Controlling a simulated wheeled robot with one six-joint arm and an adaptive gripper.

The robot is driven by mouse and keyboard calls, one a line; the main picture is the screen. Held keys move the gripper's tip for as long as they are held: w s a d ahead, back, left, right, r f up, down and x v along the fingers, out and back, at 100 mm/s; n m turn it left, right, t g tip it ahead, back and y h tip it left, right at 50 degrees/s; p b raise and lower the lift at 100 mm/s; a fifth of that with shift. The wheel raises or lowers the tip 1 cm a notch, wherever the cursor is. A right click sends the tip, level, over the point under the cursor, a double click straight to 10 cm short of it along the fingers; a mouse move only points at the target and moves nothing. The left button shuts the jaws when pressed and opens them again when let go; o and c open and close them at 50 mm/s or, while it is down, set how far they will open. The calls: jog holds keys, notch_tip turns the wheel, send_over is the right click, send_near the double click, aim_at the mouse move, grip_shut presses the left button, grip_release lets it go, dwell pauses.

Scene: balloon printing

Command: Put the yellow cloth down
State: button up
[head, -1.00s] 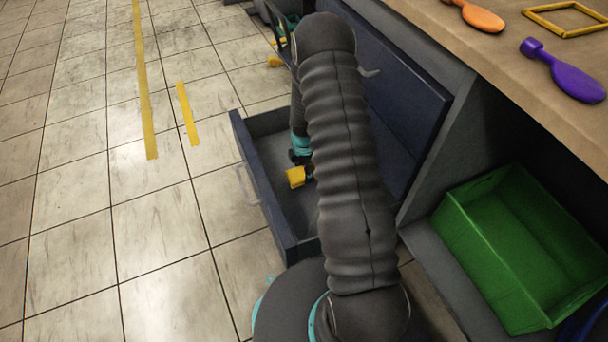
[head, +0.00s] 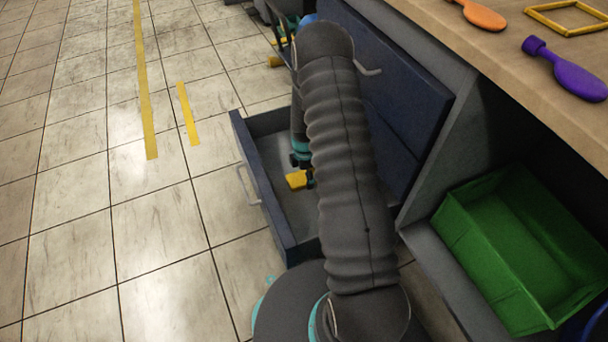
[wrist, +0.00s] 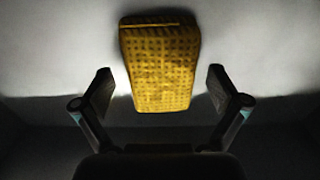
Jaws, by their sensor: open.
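The yellow cloth (wrist: 160,68) is a folded, waffle-textured block. In the wrist view it lies on a pale surface, just beyond and between my open fingers, with gaps on both sides. In the head view the cloth (head: 297,180) is in the open drawer (head: 262,200), on its floor as far as I can tell. My gripper (wrist: 160,92) is open and its fingers do not touch the cloth. In the head view my arm covers the right part of the drawer and most of the gripper.
A green bin (head: 510,250) stands in a compartment at the right. The tabletop (head: 470,45) above holds an orange paddle (head: 483,16), a purple paddle (head: 565,72) and a yellow frame (head: 565,19). The tiled floor (head: 90,250) at the left is clear.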

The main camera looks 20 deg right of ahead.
notch_tip(320, 180, up, 13)
jog(key=p, duration=0.2)
notch_tip(320, 180, up, 14)
jog(key=m+t, duration=0.1)
jog(key=m, duration=0.3)
send_over(304, 176)
jog(key=s+a, duration=0.2)
jog(key=a, duration=0.1)
jog(key=s+a+r+m+t, duration=0.1)
jog(key=s+a+r+m, duration=0.15)
jog(key=r, duration=0.35)
jog(key=s+a+r+m+t, duration=0.1)
jog(key=s+r+m, duration=0.1)
jog(key=s+r, duration=0.25)
jog(key=s+a+r+m+t, duration=0.1)
jog(key=s+r+m, duration=0.3)
jog(key=s, duration=0.5)
jog(key=s+a+r+m+t, duration=0.1)
jog(key=s+a+r+m, duration=0.3)
jog(key=s+r, duration=0.3)
jog(key=s+m, duration=0.1)
jog(key=s, duration=0.2)
jog(key=shift+s+a+r+t, duration=0.2)
jog(key=shift+a+r+t, duration=0.05)
jog(key=shift+a+t, duration=0.05)
jog(key=shift+m, duration=0.25)
